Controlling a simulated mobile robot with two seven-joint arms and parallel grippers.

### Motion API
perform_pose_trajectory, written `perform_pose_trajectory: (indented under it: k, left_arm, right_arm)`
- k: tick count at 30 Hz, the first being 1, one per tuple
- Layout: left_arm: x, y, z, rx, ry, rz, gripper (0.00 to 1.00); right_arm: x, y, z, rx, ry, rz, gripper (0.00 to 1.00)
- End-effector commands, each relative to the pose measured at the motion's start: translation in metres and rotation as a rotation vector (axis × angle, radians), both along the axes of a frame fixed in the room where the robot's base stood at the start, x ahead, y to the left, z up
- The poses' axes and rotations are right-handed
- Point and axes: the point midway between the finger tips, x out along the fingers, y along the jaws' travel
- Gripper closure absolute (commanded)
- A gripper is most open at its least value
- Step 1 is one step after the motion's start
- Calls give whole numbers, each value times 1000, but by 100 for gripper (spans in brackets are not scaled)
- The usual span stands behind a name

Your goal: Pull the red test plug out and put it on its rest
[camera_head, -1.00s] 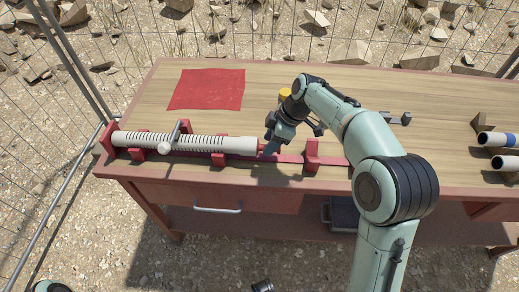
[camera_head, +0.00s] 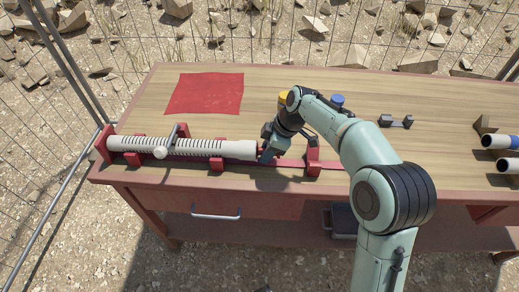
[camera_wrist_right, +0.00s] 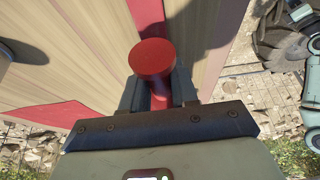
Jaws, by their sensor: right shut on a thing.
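The red test plug (camera_wrist_right: 152,58) shows in the right wrist view as a round red head on a short stem between my two fingers. My right gripper (camera_wrist_right: 158,92) is shut on it. In the head view my right gripper (camera_head: 267,153) is at the right end of the pale ribbed tube (camera_head: 238,149), and it hides the plug there. I cannot tell whether the plug is still inside the tube. The tube lies level in a long red cradle (camera_head: 312,160). My left gripper is not in view. I cannot tell which thing is the plug's rest.
A red cloth (camera_head: 205,93) lies flat behind the tube. A yellow item (camera_head: 283,97), a blue-topped item (camera_head: 338,99) and a grey bracket (camera_head: 396,121) stand behind my arm. Banded tubes (camera_head: 500,141) lie at the right. The wooden tabletop (camera_head: 290,78) is clear at the back.

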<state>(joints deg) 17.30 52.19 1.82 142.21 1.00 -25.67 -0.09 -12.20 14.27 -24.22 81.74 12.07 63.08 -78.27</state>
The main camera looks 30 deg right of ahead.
Motion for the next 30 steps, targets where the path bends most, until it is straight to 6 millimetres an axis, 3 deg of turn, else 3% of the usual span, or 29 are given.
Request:
perform_pose_trajectory:
  k: [30]
  left_arm:
    - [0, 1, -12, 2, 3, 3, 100]
  right_arm:
    - [-21, -35, -1, 0, 0, -1, 94]
